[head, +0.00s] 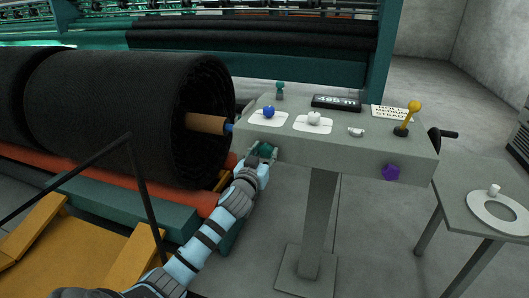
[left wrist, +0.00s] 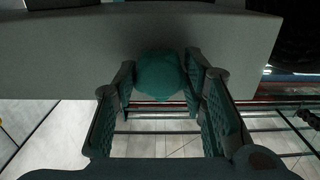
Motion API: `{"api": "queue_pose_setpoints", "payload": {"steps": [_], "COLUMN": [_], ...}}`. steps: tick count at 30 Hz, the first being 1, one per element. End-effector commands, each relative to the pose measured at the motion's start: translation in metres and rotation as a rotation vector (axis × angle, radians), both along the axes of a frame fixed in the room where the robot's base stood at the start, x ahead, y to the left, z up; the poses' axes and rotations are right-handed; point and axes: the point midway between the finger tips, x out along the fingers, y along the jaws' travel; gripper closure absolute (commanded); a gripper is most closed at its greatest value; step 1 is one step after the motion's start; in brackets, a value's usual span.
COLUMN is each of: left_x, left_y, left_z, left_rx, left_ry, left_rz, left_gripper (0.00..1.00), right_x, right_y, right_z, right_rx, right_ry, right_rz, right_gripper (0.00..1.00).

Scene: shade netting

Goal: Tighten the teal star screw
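The teal star screw (left wrist: 160,77) sits on the front face of the grey console (head: 340,152), near its left end. In the left wrist view it is a rounded teal knob between the two finger pads. My left gripper (head: 264,153) reaches up to it from below left, with one pad on each side of the knob. The pads appear to press on its sides, so the gripper looks shut on it. In the head view the gripper hides most of the screw. My right gripper is out of view.
A purple star knob (head: 391,172) is on the console's front right. On top are a blue ball (head: 269,112), a white knob (head: 314,118), a yellow-tipped lever (head: 414,107) and a display (head: 336,102). A side table (head: 462,190) is right.

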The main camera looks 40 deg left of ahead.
Motion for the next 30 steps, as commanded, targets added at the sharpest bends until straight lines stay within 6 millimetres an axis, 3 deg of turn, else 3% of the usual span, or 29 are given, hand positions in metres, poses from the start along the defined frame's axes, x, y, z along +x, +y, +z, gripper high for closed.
{"api": "queue_pose_setpoints", "payload": {"steps": [11, 24, 30], "left_x": [-0.001, -0.044, -0.047], "left_y": [0.000, -0.016, -0.017], "left_z": [-0.001, 0.000, 0.000], "left_rx": [-0.001, -0.002, -0.003], "left_ry": [0.000, -0.001, -0.002], "left_rz": [0.000, -0.001, 0.000], "left_gripper": [0.47, 0.47, 0.47], "right_x": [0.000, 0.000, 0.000], "right_y": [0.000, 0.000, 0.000], "right_z": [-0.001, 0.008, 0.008], "right_rx": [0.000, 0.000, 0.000], "right_ry": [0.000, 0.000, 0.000], "right_rz": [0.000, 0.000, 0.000], "right_gripper": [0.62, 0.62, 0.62]}}
